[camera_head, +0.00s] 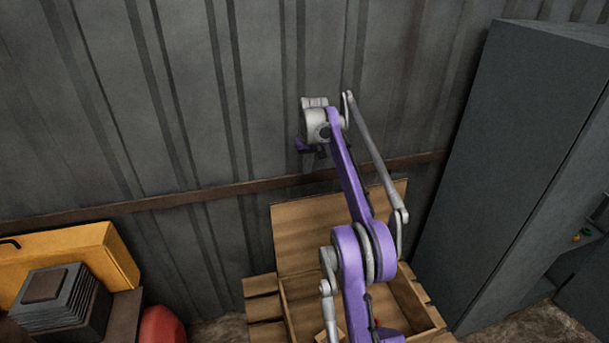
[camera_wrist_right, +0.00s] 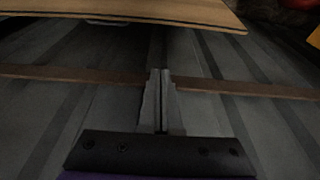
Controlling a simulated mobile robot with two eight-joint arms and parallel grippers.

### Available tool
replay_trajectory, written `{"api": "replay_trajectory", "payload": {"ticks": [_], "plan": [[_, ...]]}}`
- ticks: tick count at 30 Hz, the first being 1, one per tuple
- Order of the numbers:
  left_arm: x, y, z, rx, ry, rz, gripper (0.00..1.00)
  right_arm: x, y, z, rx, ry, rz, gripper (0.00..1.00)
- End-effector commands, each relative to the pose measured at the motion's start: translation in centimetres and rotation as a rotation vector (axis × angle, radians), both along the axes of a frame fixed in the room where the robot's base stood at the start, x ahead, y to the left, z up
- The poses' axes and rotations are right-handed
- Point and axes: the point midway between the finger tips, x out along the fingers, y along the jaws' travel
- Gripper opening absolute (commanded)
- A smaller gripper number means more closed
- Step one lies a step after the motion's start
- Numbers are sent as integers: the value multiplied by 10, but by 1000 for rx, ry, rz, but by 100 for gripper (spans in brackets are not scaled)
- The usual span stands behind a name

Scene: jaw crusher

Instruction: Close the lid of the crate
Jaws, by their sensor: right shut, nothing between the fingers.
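The wooden crate (camera_head: 286,306) stands at the bottom centre of the head view, partly hidden behind my right arm. Its lid (camera_head: 305,238) is open and stands up at the back of the crate, close to the wall. My right gripper (camera_head: 307,151) is above the lid, near the wall, apart from the lid. In the right wrist view its fingers (camera_wrist_right: 161,82) are shut together and empty. The lid's edge (camera_wrist_right: 130,14) crosses the top of that view. My left gripper is not in view.
A corrugated metal wall (camera_head: 180,110) with a brown rail (camera_head: 150,203) stands behind the crate. A tall grey cabinet (camera_head: 510,150) is close on the right. A yellow case (camera_head: 75,258), a dark finned block (camera_head: 55,300) and a red object (camera_head: 160,326) are on the left.

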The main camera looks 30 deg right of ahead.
Motion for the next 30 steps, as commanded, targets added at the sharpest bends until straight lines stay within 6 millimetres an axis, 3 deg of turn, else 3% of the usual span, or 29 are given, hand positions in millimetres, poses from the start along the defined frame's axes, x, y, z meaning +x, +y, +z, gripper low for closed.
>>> {"api": "replay_trajectory", "payload": {"ticks": [6,14,21,30], "plan": [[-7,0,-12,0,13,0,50,8,-3,-47,0,4,1,0],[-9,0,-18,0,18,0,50,20,-6,-95,-1,2,2,0],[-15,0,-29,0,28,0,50,-5,2,-88,-1,2,1,0],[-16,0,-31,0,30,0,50,-18,6,-86,0,1,0,0]]}}
